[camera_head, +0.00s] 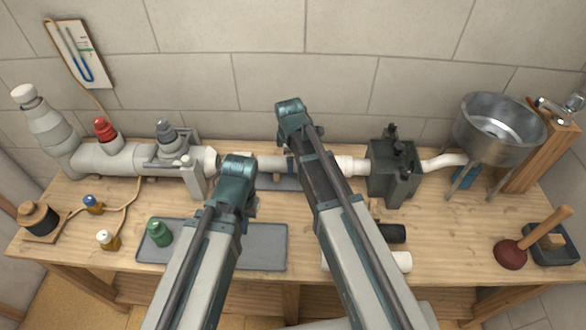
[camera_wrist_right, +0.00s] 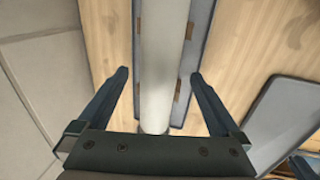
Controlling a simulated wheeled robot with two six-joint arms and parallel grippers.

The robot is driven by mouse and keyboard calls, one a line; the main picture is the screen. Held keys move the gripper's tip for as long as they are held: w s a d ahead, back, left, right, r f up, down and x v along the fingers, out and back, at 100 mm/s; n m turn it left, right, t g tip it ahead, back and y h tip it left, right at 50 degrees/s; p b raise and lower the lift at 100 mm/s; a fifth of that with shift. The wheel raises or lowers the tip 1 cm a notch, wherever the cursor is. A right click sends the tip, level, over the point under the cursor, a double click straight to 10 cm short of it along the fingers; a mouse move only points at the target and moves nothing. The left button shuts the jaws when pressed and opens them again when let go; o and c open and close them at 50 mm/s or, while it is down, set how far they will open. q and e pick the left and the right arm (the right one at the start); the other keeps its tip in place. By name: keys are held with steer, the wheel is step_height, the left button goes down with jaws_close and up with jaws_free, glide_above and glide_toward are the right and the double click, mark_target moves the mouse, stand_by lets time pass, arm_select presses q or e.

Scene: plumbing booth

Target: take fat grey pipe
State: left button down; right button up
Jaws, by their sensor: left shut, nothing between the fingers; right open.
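A fat light grey pipe (camera_head: 270,164) lies across the middle of the bench, in line between the left pipework and the dark grey block. In the right wrist view the pipe (camera_wrist_right: 163,55) runs between the two dark fingers of my right gripper (camera_wrist_right: 158,78), which is open with a gap on each side.
A grey holder (camera_wrist_right: 198,45) with brown pads is under the pipe.

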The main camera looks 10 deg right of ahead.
arm_select(q)
step_height(320, 180, down, 3)
steer(key=shift+f+b, duration=0.1)
steer(key=shift+b, duration=1)
arm_select(e)
steer(key=x, duration=0.3)
steer(key=shift+f, duration=0.15)
steer(key=shift+c, duration=0.3)
steer(key=c, duration=1.5)
